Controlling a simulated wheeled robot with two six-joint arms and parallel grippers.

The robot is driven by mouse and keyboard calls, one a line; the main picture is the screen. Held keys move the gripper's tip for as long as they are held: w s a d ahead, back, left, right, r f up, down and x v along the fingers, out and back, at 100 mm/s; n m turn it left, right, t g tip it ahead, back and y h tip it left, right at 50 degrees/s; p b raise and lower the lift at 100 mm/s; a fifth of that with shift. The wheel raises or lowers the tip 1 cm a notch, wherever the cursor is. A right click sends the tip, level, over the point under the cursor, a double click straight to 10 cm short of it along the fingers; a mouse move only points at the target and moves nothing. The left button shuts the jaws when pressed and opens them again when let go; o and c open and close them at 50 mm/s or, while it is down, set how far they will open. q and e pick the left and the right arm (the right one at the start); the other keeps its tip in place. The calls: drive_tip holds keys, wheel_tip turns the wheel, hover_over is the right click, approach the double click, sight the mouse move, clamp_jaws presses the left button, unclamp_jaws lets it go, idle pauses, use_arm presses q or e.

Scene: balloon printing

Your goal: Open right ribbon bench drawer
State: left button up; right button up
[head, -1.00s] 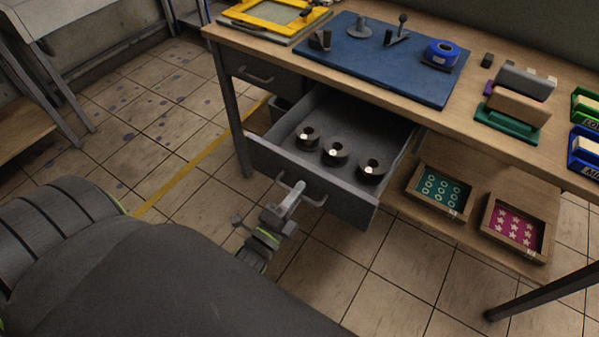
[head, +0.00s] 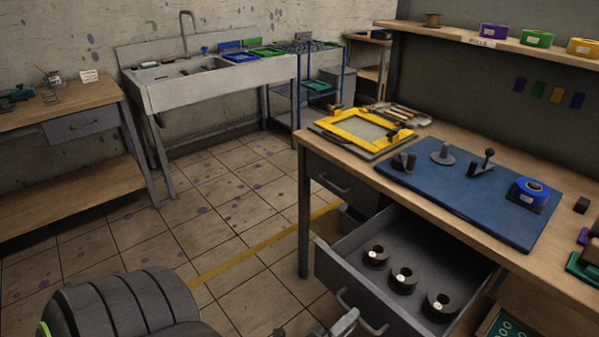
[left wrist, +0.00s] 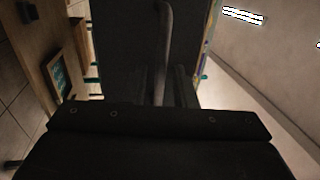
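The right ribbon bench drawer (head: 335,275) is grey and stands pulled out from under the workbench. Several dark ribbon rolls, including one roll (head: 376,256), sit inside it. Its bar handle (head: 372,328) is on the drawer front at the bottom of the head view. My left gripper (head: 345,322) is at this handle, partly cut off by the lower edge. In the left wrist view the handle (left wrist: 164,45) runs down between the close-set dark fingers (left wrist: 168,90), which appear closed on it. My right gripper is not in view.
A closed drawer (head: 335,183) is left of the open one. The bench top (head: 455,150) holds a blue mat (head: 470,195) with tools and a yellow frame (head: 330,128). A sink (head: 215,85) and side table (head: 70,115) stand behind. The tiled floor on the left is clear.

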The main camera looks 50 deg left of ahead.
use_arm(q)
drive_tip(key=s+f+b, duration=0.2)
drive_tip(key=s+f, duration=0.1)
drive_tip(key=s, duration=1.2)
drive_tip(key=shift+a+b, duration=0.25)
drive_tip(key=shift+b, duration=0.15)
